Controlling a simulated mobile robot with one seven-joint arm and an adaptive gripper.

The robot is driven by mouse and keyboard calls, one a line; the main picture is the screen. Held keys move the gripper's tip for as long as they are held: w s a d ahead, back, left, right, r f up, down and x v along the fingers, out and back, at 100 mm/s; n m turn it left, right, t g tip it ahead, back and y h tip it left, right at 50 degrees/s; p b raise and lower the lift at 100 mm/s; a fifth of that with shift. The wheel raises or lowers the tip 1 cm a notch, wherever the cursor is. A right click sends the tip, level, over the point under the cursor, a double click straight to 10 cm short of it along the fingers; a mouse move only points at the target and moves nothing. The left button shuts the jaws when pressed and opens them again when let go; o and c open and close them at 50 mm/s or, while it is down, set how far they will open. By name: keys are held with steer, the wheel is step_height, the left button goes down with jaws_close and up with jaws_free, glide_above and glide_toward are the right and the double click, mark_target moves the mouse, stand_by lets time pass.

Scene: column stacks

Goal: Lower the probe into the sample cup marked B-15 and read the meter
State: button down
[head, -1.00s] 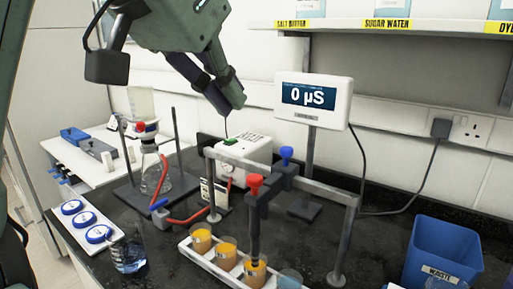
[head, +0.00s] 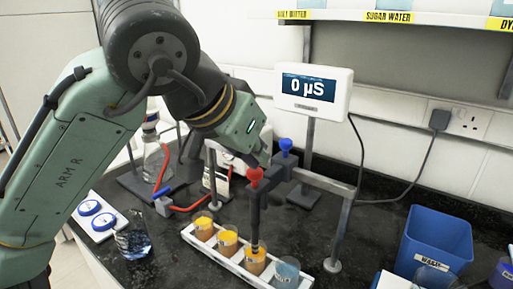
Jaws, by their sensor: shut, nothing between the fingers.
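The meter (head: 314,88) stands at the back on a post and reads 0 µS. A dark probe (head: 254,215) with a red knob (head: 256,177) hangs from a grey frame. Its lower end overlaps an orange cup (head: 254,264) in the white rack (head: 225,262); I cannot tell whether it touches the liquid. The cup labels are too small to read. My gripper (head: 263,155) is shut and empty, just behind and above the red knob, its fingertips partly hidden.
A blue knob (head: 285,146) tops the frame (head: 325,184) beside the red one. A blue waste bin (head: 435,245) stands at the right. A glass beaker (head: 133,243) and blue-lidded jars (head: 97,215) are at the left. Bare black counter lies between rack and bin.

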mark_target(258, 172)
steer(key=shift+f, duration=0.1)
step_height(258, 172, down, 3)
steer(key=shift+f+b, duration=0.2)
steer(key=shift+b, duration=1.05)
steer(key=shift+s, duration=0.1)
steer(key=shift+r, duration=0.1)
